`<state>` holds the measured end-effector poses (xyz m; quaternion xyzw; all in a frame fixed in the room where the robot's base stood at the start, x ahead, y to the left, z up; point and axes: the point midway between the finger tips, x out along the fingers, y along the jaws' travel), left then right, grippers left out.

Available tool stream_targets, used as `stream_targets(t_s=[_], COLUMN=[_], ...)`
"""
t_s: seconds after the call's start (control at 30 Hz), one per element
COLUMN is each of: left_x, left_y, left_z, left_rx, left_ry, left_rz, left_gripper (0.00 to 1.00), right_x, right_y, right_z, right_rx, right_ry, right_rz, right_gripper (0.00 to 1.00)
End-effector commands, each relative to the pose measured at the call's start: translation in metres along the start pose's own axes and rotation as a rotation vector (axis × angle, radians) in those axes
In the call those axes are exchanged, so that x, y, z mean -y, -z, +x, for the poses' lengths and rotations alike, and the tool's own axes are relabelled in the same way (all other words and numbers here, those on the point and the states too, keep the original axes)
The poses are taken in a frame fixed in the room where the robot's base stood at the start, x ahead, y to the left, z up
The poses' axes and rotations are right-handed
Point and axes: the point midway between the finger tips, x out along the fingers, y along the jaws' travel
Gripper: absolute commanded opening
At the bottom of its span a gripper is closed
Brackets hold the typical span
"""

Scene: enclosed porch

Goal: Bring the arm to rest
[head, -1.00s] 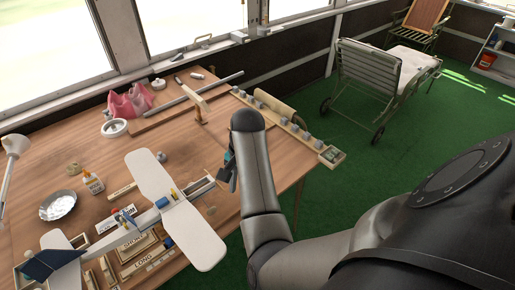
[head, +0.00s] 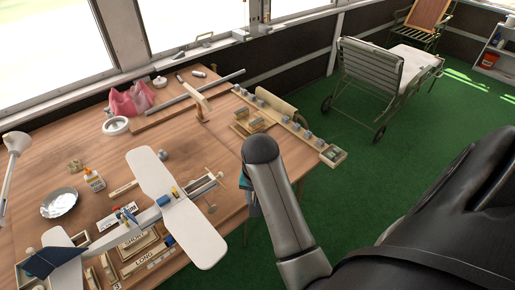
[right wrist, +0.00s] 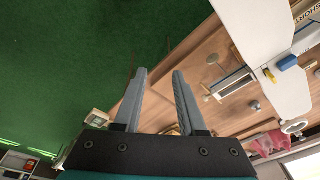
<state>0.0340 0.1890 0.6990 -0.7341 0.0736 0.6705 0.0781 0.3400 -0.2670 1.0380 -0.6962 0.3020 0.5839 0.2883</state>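My right arm comes in from the right in the head view, over the table's right edge. The right gripper is mostly hidden behind the forearm there, with only a teal part showing at its left. In the right wrist view the right gripper (right wrist: 160,72) has its two grey fingers apart, with nothing between them. Green floor and the table edge lie beyond the fingers. My left gripper is not in view.
A wooden table (head: 95,150) holds a white model airplane (head: 150,172), a glue bottle (head: 94,181), a metal dish (head: 58,202) and labelled wooden trays (head: 145,258). A lounge chair (head: 372,75) stands on the green floor (head: 350,180), which is otherwise largely clear.

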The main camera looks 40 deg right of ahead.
Motion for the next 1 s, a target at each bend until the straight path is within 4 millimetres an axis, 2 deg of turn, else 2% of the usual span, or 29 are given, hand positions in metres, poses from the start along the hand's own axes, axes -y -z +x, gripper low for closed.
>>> stream_targets(t_s=[0.3, 0.37, 0.43, 0.47, 0.57, 0.7, 0.77, 0.9, 1.0], left_x=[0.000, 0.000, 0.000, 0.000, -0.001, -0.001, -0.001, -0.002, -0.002], left_y=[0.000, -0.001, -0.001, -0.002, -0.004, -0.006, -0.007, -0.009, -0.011], left_z=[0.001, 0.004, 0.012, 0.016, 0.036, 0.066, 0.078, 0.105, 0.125], left_rx=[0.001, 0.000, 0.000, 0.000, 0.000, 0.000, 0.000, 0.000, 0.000], left_ry=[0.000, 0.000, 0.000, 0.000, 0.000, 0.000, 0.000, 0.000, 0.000], left_rz=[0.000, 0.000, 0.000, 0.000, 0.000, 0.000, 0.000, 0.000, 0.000], left_gripper=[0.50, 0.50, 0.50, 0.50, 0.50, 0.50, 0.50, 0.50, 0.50], right_x=[0.000, 0.001, 0.002, 0.002, 0.003, -0.004, -0.011, -0.039, -0.068], right_y=[0.000, -0.002, -0.007, -0.011, -0.029, -0.069, -0.090, -0.146, -0.190], right_z=[0.002, 0.010, 0.031, 0.044, 0.102, 0.195, 0.232, 0.313, 0.364], right_rx=[0.001, 0.001, 0.002, 0.002, 0.002, 0.007, 0.010, 0.024, 0.036], right_ry=[0.000, -0.002, -0.006, -0.008, -0.014, -0.013, -0.009, 0.003, 0.015], right_rz=[-0.001, -0.015, -0.051, -0.075, -0.184, -0.365, -0.441, -0.612, -0.726], right_gripper=[0.40, 0.40, 0.40, 0.40, 0.40, 0.40, 0.40, 0.40, 0.40])
